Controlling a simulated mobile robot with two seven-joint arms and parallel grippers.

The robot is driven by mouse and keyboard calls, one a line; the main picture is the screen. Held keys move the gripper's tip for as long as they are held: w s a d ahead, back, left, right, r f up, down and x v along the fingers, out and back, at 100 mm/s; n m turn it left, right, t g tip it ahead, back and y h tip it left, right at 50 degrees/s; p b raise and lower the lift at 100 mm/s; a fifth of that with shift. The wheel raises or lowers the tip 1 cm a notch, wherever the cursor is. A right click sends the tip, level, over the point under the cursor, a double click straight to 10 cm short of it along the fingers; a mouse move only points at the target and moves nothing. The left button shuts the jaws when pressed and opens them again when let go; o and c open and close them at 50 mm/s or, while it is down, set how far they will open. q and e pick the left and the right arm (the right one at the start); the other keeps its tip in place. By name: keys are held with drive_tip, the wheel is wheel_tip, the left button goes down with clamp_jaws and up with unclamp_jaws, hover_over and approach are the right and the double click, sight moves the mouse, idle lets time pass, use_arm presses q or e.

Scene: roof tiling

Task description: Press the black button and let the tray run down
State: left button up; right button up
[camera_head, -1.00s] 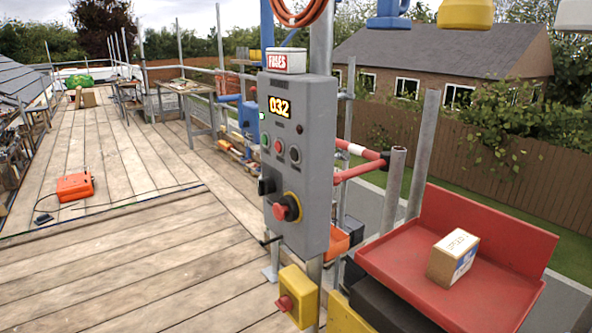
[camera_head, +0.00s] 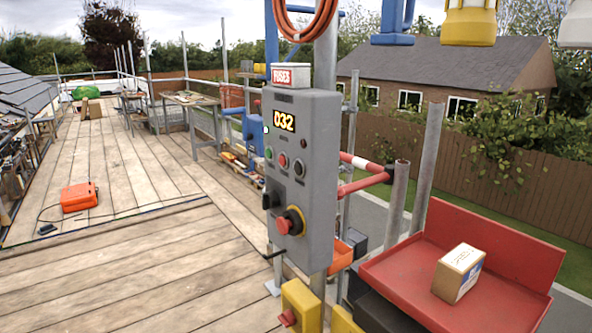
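A grey control box (camera_head: 303,180) is fixed to a scaffold pole in the middle of the view. Below the display sit a green button (camera_head: 268,153), a red button (camera_head: 283,161) and a black button (camera_head: 299,169). Lower down are a black switch (camera_head: 269,200) and a red mushroom button (camera_head: 285,226) on a yellow ring. The red tray (camera_head: 400,272) stands at the lower right, with a cardboard box (camera_head: 458,273) on it. Neither of my grippers is in view.
A white and red fuses box (camera_head: 290,76) sits on top of the control box. A yellow box with a red button (camera_head: 302,306) is mounted below. An orange case (camera_head: 78,197) lies on the plank deck at left. The deck in front is mostly clear.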

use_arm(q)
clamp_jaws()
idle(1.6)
